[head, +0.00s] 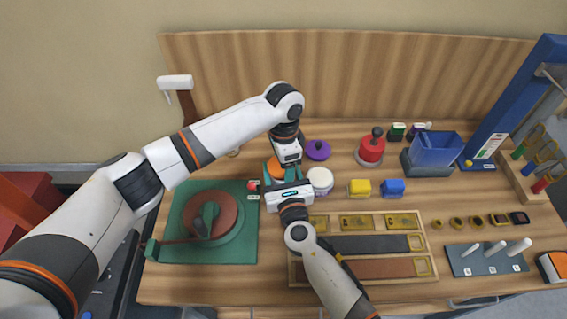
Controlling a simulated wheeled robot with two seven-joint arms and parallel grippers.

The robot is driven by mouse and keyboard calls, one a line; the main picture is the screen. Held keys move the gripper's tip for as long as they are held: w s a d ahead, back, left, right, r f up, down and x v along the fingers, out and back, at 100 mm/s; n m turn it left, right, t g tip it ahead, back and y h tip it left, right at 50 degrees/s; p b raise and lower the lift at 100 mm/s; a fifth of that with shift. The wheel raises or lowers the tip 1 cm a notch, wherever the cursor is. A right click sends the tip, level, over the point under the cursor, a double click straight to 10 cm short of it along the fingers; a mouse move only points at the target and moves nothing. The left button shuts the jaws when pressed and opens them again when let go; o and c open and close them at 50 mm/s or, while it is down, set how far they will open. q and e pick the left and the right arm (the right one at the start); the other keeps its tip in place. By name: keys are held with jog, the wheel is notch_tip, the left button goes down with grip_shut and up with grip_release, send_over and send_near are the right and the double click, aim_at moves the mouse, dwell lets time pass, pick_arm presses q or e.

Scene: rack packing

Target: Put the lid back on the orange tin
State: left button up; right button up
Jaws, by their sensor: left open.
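An orange round piece (275,168) shows between my two grippers at the middle of the table. It is mostly covered, so I cannot tell whether it is the tin or its lid. My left gripper (290,163) points down right at it and is open. My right gripper (286,178) reaches in from the front and its fingers are beside the orange piece. Whether they are closed on it is hidden. A purple round lid with a knob (318,150) lies just behind and to the right. A white-sided round tin (320,181) stands to the right of the grippers.
A green board with a turntable (247,248) lies at the left. A wooden tray (430,300) lies in front. Yellow (360,187) and blue (393,187) blocks, a red knobbed item (371,150) and a blue bin (436,149) stand to the right.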

pick_arm(q)
jog(key=shift+r, duration=0.1)
jog(key=shift+r, duration=2)
jog(key=shift+c, duration=0.5)
jog(key=c, duration=1.1)
jog(key=shift+f, duration=0.4)
jog(key=shift+f, duration=0.45)
